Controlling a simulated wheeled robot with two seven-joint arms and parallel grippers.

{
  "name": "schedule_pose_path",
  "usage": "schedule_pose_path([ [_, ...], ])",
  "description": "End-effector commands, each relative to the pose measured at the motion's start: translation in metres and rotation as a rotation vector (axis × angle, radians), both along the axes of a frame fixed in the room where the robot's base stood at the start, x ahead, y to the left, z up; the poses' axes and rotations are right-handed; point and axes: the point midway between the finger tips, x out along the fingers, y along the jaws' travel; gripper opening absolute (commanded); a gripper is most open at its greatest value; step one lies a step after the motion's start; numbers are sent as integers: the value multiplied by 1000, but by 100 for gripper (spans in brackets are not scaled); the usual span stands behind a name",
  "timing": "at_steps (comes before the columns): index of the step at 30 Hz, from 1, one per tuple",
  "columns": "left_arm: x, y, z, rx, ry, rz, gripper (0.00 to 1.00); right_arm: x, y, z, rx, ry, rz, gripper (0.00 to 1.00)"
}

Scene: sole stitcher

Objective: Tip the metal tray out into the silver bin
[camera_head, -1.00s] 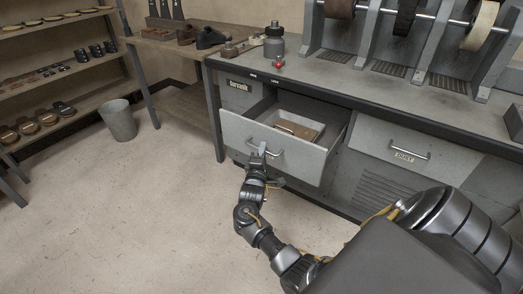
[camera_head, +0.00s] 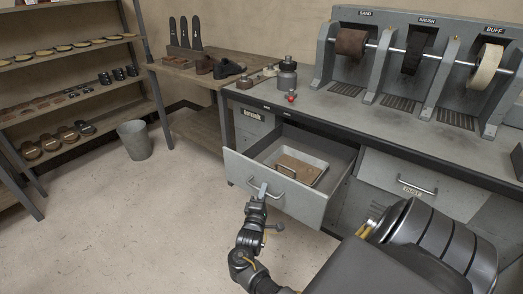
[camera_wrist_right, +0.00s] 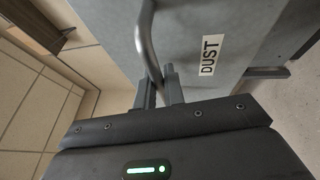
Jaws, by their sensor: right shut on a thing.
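My right gripper (camera_head: 259,190) is shut on the bar handle (camera_head: 275,191) of a grey drawer (camera_head: 262,192) that stands open under the bench. The right wrist view shows the handle (camera_wrist_right: 146,42) between the fingers and a "DUST" label on the drawer front. The pale metal tray (camera_head: 312,158) lies inside the drawer, with brown stuff (camera_head: 296,172) and a small handle bar in it. The silver bin (camera_head: 134,141) stands upright on the floor to the left, apart from the bench; its inside is mostly hidden. My left gripper is not in view.
The bench (camera_head: 345,118) carries sanding, brushing and buffing wheels, with a grey bottle (camera_head: 287,76) and a red knob near its left end. Shelves of soles and a wooden table flank the bin. The floor between is clear.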

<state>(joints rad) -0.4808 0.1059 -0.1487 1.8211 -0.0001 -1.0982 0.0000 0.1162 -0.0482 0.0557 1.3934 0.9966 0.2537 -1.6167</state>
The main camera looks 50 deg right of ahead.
Motion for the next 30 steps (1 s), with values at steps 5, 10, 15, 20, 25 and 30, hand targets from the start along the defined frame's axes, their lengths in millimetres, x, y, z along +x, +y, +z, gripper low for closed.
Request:
schedule_pose_path([
  [5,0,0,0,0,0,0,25,0,0,-1,1,2,0,30],
  [10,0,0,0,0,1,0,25,0,0,0,0,1,0,32],
  [15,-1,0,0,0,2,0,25,-1,4,-1,1,1,1,32],
  [20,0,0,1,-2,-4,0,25,-12,22,-5,4,1,1,32],
  [25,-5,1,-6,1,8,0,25,-26,46,-10,3,2,1,32],
  [30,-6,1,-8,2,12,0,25,-35,61,-13,1,2,0,32],
])
